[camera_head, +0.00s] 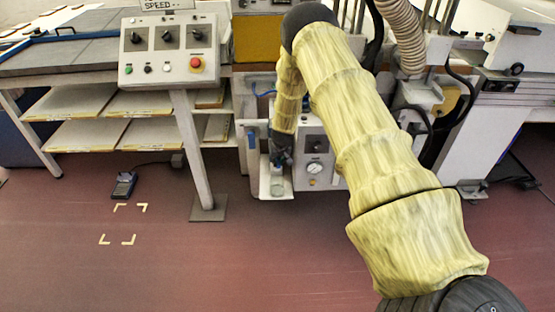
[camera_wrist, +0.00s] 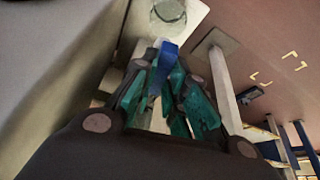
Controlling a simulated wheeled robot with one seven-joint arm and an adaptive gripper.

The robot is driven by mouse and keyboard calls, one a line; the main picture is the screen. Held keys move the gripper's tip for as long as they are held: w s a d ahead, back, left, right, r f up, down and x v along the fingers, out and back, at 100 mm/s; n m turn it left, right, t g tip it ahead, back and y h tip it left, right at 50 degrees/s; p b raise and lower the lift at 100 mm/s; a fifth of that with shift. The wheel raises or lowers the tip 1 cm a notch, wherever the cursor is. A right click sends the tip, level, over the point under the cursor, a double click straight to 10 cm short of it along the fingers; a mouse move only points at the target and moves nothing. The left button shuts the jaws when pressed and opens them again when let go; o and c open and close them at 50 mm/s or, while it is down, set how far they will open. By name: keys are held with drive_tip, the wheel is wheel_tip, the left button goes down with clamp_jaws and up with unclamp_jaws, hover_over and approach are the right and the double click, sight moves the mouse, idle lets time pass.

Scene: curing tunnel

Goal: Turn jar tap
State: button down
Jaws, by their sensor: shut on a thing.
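A clear jar (camera_head: 277,188) stands on a small white shelf (camera_head: 266,172) at the front of a grey machine. It also shows at the top of the wrist view (camera_wrist: 168,12). My gripper (camera_wrist: 167,75) has green finger pads and is shut on a blue tap lever (camera_wrist: 168,52). The lever sticks out between the fingertips towards the jar. In the head view my gripper (camera_head: 281,158) is just above the jar and hides the tap. The tap's body is hidden in both views.
A control panel (camera_head: 168,50) with knobs and a red button stands left of my arm, on a post with a floor plate (camera_head: 208,208). A pressure gauge (camera_head: 314,168) sits right of the jar. A foot pedal (camera_head: 124,185) lies on the otherwise open floor at left.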

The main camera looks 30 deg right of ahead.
idle(0.4)
drive_tip(key=c, duration=1.4)
unclamp_jaws()
drive_tip(key=shift+c, duration=0.2)
drive_tip(key=shift+r, duration=0.1)
drive_tip(key=v, duration=1.1)
drive_tip(key=shift+s+r, duration=0.2)
drive_tip(key=shift+r, duration=0.1)
